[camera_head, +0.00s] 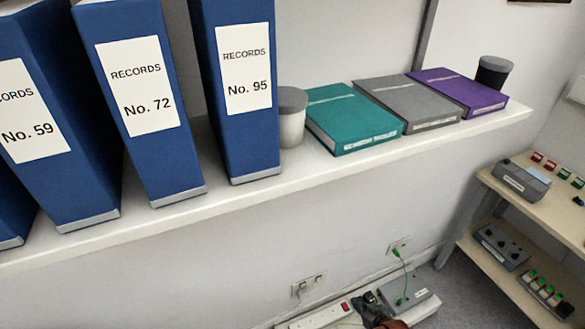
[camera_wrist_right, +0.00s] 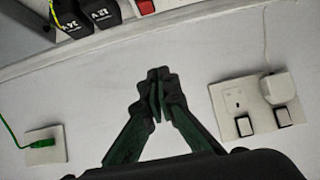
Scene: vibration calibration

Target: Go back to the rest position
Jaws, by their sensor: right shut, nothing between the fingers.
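My right gripper (camera_head: 370,304) shows at the bottom of the head view, low by the wall and in front of a grey box with a green cable. In the right wrist view its dark fingers (camera_wrist_right: 157,88) are shut together with nothing between them. They point across the pale wall, between a socket with a green plug (camera_wrist_right: 42,144) and a double socket with a white plug (camera_wrist_right: 258,103). My left gripper is in neither view.
A white shelf (camera_head: 300,178) holds blue binders (camera_head: 248,130), a lidded cup (camera_head: 292,125), teal, grey and purple flat boxes, and a dark cup. A power strip (camera_head: 322,316) lies below. A wooden rack (camera_head: 530,195) with devices stands at right.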

